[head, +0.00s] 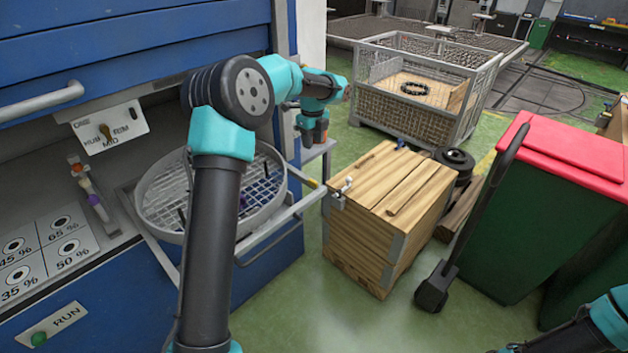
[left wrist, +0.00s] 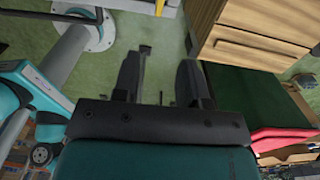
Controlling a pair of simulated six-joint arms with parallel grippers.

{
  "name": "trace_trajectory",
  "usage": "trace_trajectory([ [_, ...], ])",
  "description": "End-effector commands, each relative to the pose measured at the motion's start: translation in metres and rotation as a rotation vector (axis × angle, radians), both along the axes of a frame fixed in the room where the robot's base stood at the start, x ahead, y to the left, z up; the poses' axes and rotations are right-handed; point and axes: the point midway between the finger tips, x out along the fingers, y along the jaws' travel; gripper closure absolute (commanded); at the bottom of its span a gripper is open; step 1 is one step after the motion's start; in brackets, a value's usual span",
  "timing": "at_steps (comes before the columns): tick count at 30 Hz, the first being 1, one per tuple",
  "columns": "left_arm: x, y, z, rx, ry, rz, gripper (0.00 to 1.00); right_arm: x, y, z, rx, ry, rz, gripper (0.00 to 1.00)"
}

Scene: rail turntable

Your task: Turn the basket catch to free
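A round grey mesh basket (head: 155,200) sits on a pulled-out frame at the front of the blue machine; my left arm crosses in front of it. A small yellow-orange piece (head: 313,183) shows at the frame's right end. I cannot tell whether it is the catch or how it is turned. My left wrist (head: 312,122) is above and right of the basket, clear of it. In the left wrist view my left gripper (left wrist: 160,65) is open, with nothing between its fingers. In the head view its fingers are hard to make out. My right gripper is out of view.
A wooden crate (head: 385,220) stands right of the frame, with a green bin (head: 525,220) under a red lid (head: 575,150) beyond it. A wire cage (head: 470,90) is behind. A selector plate (head: 125,128) and a RUN button (head: 38,338) are on the machine. Green floor is free in front.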

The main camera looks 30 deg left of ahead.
Motion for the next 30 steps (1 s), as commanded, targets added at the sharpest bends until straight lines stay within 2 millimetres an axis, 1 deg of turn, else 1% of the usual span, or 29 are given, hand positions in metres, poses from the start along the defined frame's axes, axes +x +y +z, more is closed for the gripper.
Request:
trace_trajectory([
  [8, -0.001, 0.000, -0.041, -0.001, 0.005, 0.000, 0.61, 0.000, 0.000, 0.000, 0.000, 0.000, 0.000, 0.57],
  [24, -0.001, 0.000, -0.133, 0.000, 0.004, 0.001, 0.61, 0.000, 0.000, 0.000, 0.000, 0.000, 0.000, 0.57],
  [27, -0.001, 0.000, -0.147, -0.001, 0.004, 0.001, 0.61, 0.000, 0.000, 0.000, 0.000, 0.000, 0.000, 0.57],
  [30, -0.001, 0.000, -0.158, 0.000, 0.003, 0.000, 0.61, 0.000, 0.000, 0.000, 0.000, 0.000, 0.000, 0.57],
])
